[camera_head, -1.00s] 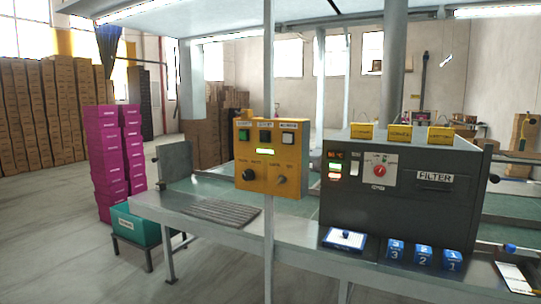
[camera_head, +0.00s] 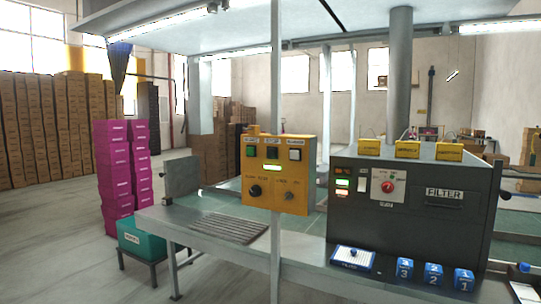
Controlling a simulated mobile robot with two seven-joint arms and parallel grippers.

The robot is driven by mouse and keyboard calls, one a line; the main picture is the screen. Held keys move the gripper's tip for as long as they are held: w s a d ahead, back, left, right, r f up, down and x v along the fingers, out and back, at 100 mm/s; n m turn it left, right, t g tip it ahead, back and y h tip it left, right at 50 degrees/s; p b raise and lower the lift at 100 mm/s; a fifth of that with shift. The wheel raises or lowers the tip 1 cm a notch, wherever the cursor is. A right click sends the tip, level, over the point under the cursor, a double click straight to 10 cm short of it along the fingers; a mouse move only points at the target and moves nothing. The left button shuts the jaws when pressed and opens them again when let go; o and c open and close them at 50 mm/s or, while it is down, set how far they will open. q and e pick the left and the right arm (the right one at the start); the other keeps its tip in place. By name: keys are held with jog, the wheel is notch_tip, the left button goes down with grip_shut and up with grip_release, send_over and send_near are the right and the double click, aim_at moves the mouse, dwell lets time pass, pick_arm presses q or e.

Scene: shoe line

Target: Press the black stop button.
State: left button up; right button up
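A yellow control box (camera_head: 276,175) is fixed by a grey upright post at the front of the work line. A round black button or knob (camera_head: 254,192) sits at its lower left; I cannot tell which, and its label is too small to read. A green square button (camera_head: 251,151) is at the upper left and a pale square button (camera_head: 295,154) at the upper right. A small lit display (camera_head: 271,168) is in the middle. A grey knob (camera_head: 289,196) is at the lower right. Neither of my grippers shows in the head view.
A dark filter machine (camera_head: 440,215) with a red dial stands right of the box. Numbered blue blocks (camera_head: 433,274) and a blue-and-white pad (camera_head: 351,261) lie before it. The metal bench (camera_head: 200,236) holds a ribbed mat.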

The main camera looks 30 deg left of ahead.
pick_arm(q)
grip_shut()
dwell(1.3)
